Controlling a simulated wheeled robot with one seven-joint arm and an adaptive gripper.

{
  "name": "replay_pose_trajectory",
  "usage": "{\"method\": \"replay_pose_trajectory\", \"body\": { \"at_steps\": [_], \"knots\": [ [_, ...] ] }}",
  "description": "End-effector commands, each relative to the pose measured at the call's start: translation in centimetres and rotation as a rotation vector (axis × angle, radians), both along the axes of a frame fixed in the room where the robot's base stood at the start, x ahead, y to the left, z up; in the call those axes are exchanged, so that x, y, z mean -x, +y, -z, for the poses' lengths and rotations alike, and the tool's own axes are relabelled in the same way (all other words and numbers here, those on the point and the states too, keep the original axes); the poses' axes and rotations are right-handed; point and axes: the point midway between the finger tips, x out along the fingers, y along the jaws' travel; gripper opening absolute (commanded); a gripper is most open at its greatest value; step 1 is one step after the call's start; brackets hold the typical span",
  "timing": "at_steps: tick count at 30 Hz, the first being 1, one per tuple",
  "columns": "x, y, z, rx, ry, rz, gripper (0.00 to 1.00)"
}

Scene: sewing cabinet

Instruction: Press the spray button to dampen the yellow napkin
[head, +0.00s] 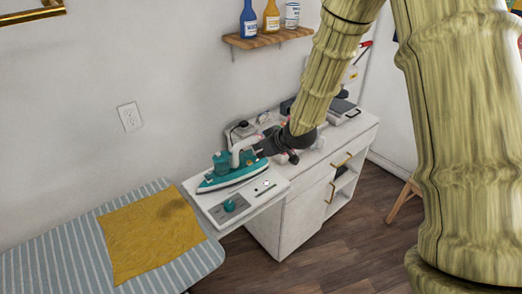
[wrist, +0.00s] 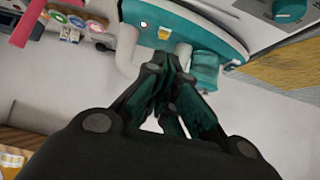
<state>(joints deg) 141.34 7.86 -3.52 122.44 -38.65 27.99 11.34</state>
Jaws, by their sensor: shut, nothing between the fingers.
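The yellow napkin (head: 140,240) lies flat on the striped ironing board, with a darker patch at its upper right corner; I cannot tell whether that is damp or shadow. The teal and white iron (head: 232,180) sits on the white shelf beside the board. In the wrist view the iron (wrist: 205,30) is at the top and the napkin (wrist: 285,68) at the right edge. My gripper (head: 258,150) is shut and empty, its fingertips (wrist: 170,70) at the iron's white handle and teal upper part. I cannot tell whether they touch. The spray button is not clearly made out.
The striped ironing board (head: 50,262) fills the lower left. A teal knob (head: 230,206) is on the shelf in front of the iron. The white cabinet (head: 305,210) stands to the right with items on top. A wall shelf (head: 268,38) holds bottles above.

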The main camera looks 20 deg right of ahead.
Motion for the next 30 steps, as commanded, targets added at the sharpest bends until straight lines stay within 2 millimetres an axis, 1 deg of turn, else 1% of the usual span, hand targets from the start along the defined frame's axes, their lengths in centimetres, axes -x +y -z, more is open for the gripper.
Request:
{"method": "replay_pose_trajectory", "body": {
  "at_steps": [12,21,30],
  "knots": [
    [0.0,0.0,0.01,0.0,0.0,0.0,0.0],
    [-0.15,-0.31,0.41,0.002,-0.002,0.008,0.0],
    [0.08,-0.6,-0.1,0.001,0.002,0.009,0.0]
  ]
}}
